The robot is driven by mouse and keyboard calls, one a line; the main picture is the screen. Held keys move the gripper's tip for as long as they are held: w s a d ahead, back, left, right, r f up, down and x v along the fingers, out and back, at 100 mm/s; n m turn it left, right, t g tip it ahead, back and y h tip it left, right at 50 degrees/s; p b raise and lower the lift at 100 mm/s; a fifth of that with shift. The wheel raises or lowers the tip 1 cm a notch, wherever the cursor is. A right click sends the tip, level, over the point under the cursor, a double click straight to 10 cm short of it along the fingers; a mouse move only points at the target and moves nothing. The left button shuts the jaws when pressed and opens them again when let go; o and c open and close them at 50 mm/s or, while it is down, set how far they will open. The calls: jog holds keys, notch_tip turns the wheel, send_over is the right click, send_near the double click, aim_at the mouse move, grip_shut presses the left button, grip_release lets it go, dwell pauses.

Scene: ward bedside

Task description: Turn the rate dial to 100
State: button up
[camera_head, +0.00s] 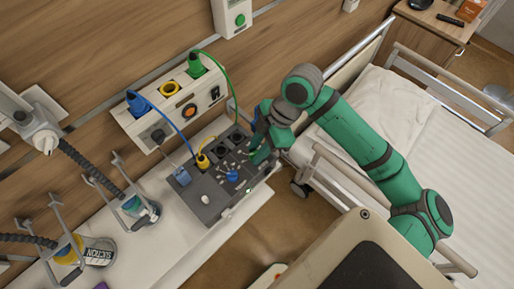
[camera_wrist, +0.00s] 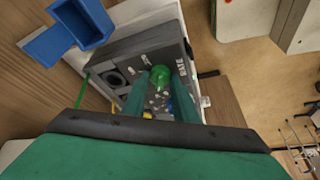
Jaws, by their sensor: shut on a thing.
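The rate dial is a green knob (camera_wrist: 161,77) on the top face of a dark grey control box (camera_wrist: 128,55), with the word RATE printed beside it in the wrist view. My gripper (camera_wrist: 160,88) reaches down to the box with one green finger on each side of the knob, shut on it. In the head view my gripper (camera_head: 260,156) is over the right end of the box (camera_head: 212,205) and hides most of the knob. The scale marks around the knob are too small to read, so its setting cannot be told.
The box also bears a blue knob (camera_head: 232,176), a white knob (camera_head: 205,199) and a yellow plug (camera_head: 202,161). A wall unit (camera_head: 152,124) with blue and green cables stands behind. A bed (camera_head: 445,130) is at right. A suction jar (camera_head: 97,252) is at lower left.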

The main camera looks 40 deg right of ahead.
jog(key=m, duration=0.2)
jog(key=m+t, duration=0.1)
jog(key=m, duration=0.1)
jog(key=shift+s+a+t+h, duration=0.1)
jog(key=shift+t+h, duration=0.2)
jog(key=shift+h, duration=0.1)
jog(key=m, duration=0.2)
jog(key=m+h, duration=0.1)
jog(key=m, duration=0.1)
jog(key=shift+s+a+m+t, duration=0.15)
jog(key=shift+m+t, duration=0.25)
jog(key=m+h, duration=0.2)
jog(key=m, duration=0.2)
jog(key=shift+a, duration=0.1)
jog(key=shift+m+h, duration=0.7)
jog(key=shift+m, duration=1.1)
jog(key=shift+a, duration=0.1)
jog(key=o, duration=1)
